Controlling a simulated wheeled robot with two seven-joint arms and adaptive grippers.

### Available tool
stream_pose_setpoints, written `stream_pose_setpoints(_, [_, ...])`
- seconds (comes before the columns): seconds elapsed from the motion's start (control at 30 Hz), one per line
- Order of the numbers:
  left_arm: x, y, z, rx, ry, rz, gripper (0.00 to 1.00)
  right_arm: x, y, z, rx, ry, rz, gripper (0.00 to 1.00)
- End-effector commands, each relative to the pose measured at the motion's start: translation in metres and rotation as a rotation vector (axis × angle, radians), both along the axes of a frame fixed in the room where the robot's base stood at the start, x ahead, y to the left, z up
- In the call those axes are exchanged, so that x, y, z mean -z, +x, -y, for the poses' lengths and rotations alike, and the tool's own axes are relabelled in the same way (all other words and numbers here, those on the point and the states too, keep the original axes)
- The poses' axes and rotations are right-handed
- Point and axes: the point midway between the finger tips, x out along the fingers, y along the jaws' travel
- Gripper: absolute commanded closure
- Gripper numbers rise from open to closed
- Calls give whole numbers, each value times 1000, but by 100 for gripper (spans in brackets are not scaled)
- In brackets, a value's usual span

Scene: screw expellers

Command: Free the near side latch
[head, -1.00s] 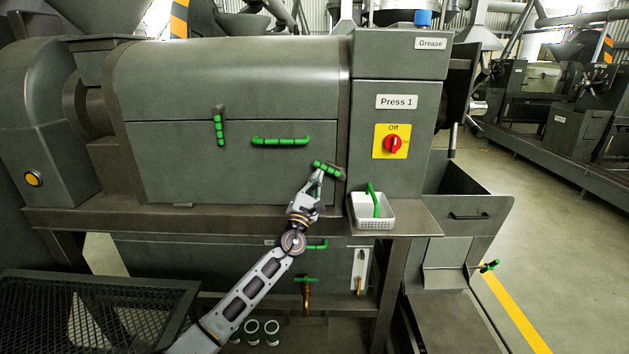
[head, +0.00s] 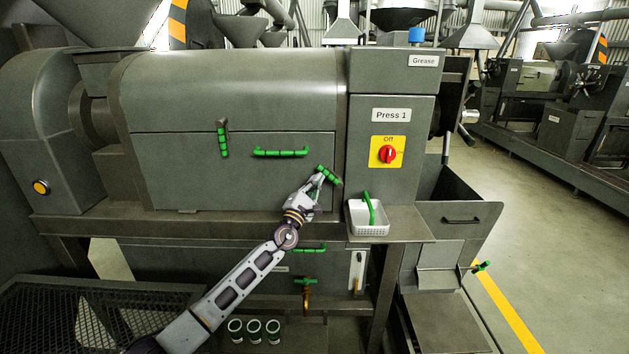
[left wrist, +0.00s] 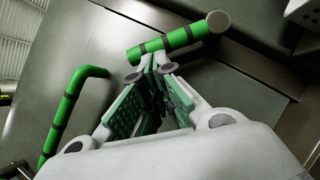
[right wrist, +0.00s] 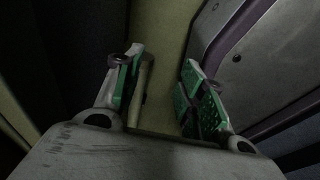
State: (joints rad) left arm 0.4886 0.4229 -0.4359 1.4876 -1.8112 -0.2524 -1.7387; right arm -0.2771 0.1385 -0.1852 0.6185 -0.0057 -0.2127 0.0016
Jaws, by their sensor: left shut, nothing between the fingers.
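The press cover (head: 180,165) carries two green-handled latches. The left latch (head: 223,141) hangs nearly upright. The right latch (head: 328,174) slants down to the right, and my left gripper (head: 321,179) is at it. In the left wrist view this green bar (left wrist: 178,40) with dark bands crosses just beyond my fingertips (left wrist: 151,68). The fingers are shut and empty, pushed up close against the bar's side; I cannot tell whether they touch. My right gripper (right wrist: 158,68) is open and empty, seen only in the right wrist view.
A green cover handle (head: 281,152) sits between the latches and also shows in the left wrist view (left wrist: 68,112). A white basket (head: 367,217) with a green-handled item stands on the ledge to the right. A red switch (head: 387,154) is on the panel above it.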

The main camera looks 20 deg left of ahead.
Motion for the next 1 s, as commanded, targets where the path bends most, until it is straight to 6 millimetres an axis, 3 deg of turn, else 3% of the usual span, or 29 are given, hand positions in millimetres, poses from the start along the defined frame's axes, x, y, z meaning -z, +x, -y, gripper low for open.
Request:
stream_pose_setpoints(0.5, [-17, 2, 4, 1, 155, -46, 100, -39, -16, -36, 5, 38, -19, 60])
stream_pose_setpoints(1.0, [-27, 4, 10, 0, 243, -69, 100, -64, -26, -66, 6, 70, -33, 60])
